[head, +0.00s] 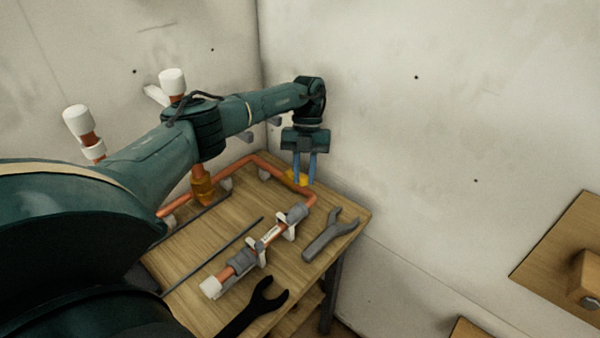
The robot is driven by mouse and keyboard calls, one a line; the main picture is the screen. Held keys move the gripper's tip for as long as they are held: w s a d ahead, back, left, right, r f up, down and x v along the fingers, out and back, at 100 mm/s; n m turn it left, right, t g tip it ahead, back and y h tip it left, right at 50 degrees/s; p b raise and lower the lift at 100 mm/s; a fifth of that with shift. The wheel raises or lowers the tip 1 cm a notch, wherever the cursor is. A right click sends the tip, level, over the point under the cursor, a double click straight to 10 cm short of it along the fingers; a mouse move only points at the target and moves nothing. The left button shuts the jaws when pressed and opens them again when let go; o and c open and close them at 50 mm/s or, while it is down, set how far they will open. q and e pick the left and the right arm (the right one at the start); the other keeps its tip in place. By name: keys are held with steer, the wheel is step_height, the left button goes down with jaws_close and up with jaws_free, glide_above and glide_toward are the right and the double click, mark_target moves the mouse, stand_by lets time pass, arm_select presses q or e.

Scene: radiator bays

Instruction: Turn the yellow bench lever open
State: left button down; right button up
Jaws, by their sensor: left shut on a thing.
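The yellow bench lever (296,178) shows as a small yellow piece on the copper pipe at the back right of the wooden bench (205,249). My left gripper (304,183) reaches in from the left and points down at the lever. Its two blue fingers are close together and shut on the lever, hiding part of it. How far the lever is turned cannot be told. My right gripper is not in view.
A copper pipe with grey fittings and a white end cap (211,287) sits in brackets on the bench. A grey wrench (330,234) and a black wrench (254,308) lie near the front. Walls stand close behind. Wooden boxes (586,277) are at the right.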

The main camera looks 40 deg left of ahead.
arm_select(q)
steer(key=shift+w+r+n+t+h, duration=0.1)
steer(key=shift+w+n+t+h, duration=0.3)
steer(key=shift+n, duration=0.5)
steer(key=shift+w, duration=0.1)
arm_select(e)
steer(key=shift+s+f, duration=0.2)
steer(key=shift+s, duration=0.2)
arm_select(q)
steer(key=c, duration=1.3)
jaws_free()
steer(key=shift+o, duration=0.2)
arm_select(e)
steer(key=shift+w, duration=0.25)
